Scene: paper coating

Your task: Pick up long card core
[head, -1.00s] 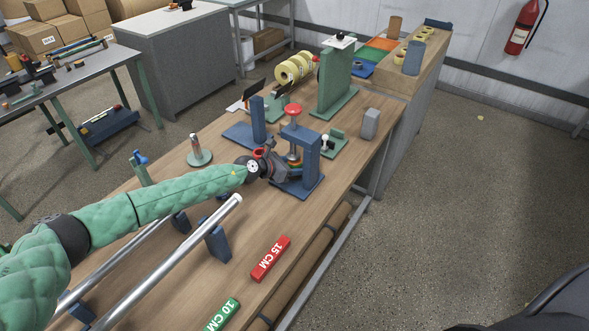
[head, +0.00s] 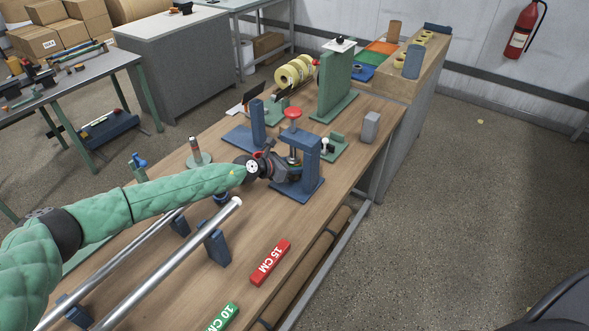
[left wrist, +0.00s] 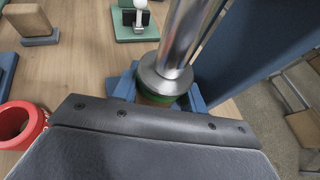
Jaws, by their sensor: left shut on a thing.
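My left gripper (head: 282,172) is at the blue press (head: 311,165) with the red knob (head: 293,113). In the left wrist view the press's steel plunger (left wrist: 163,72) comes down between two blue fingertip-like parts. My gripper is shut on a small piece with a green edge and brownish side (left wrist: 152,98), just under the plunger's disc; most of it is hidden. A brown tube (head: 320,262) lies under the table's front edge, and a short brown cylinder (head: 394,28) stands at the back right. I cannot tell which is the long card core. My right gripper is not in view.
Two steel rods (head: 170,262) lie on blue supports at the front left. A red 15 CM block (head: 270,263) and a green 10 CM block (head: 222,318) lie near the front edge. A grey block (head: 370,127) and a green stand (head: 335,85) are behind the press.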

